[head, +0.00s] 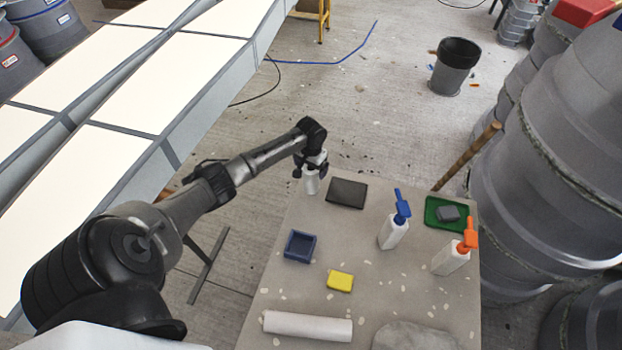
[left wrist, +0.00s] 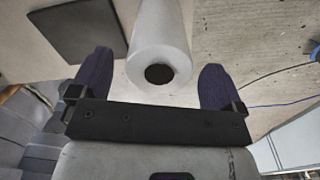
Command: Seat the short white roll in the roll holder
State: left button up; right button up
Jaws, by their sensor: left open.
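The short white roll (head: 311,184) stands near the back left corner of the table, below my left gripper (head: 311,164). In the left wrist view, the roll (left wrist: 160,40) shows its end with a dark round core, between the two open fingers of my left gripper (left wrist: 155,82). A gap shows on each side, so the fingers look apart from it. A longer white roll (head: 307,326) lies at the table's front. I cannot make out a roll holder for certain. My right gripper is not in view.
The table (head: 290,290) also bears a dark flat plate (head: 347,192), a blue tray (head: 300,246), a yellow block (head: 340,281), a blue-topped bottle (head: 394,231), an orange-topped bottle (head: 452,259) and a green tray (head: 437,224). The table's middle has free room.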

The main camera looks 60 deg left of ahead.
pick_arm(q)
jog(key=shift+f, duration=1.6)
jog(key=c, duration=1.1)
